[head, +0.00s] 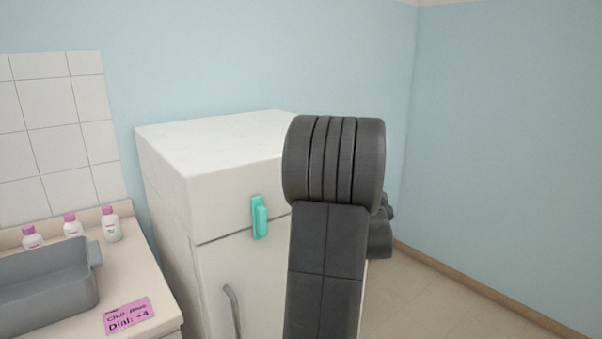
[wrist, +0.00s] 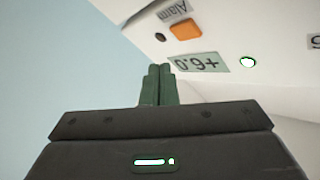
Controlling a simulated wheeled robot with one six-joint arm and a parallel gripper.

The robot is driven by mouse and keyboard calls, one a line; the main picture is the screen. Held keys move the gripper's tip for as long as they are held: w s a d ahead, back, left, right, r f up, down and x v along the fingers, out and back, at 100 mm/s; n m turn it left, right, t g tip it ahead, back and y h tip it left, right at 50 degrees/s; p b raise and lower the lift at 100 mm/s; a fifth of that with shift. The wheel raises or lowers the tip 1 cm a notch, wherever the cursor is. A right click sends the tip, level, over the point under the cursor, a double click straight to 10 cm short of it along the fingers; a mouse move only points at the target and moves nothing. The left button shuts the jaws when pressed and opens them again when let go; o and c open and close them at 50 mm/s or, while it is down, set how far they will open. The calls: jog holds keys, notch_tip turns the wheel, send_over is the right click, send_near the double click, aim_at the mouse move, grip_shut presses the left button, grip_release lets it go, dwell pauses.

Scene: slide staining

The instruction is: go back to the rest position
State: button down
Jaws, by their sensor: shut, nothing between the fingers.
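My gripper (wrist: 158,72) shows in the wrist view as two dark green fingers pressed together, with nothing between them. It is in front of or below a white panel (wrist: 213,22) that carries a small display (wrist: 199,63). The display is upside down in this view and seems to read +6.0. I cannot tell whether the fingers touch the panel. In the head view my dark arm rises in front of the white fridge (head: 215,150), and the gripper is hidden behind it.
At left in the head view, a counter holds a grey basin (head: 45,290), several pink-capped bottles (head: 111,226) and a pink note (head: 128,315). Open floor (head: 430,290) lies at right.

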jog(key=b, duration=0.2)
jog(key=shift+s+d+f+b, duration=0.2)
jog(key=shift+s+f+b, duration=0.05)
jog(key=shift+b, duration=0.05)
jog(key=shift+s+b, duration=0.1)
jog(key=shift+b, duration=0.3)
jog(key=r+p, duration=0.1)
jog(key=p, duration=0.3)
jog(key=shift+w+a+p, duration=0.1)
jog(key=shift+w+p, duration=0.1)
jog(key=shift+p, duration=0.95)
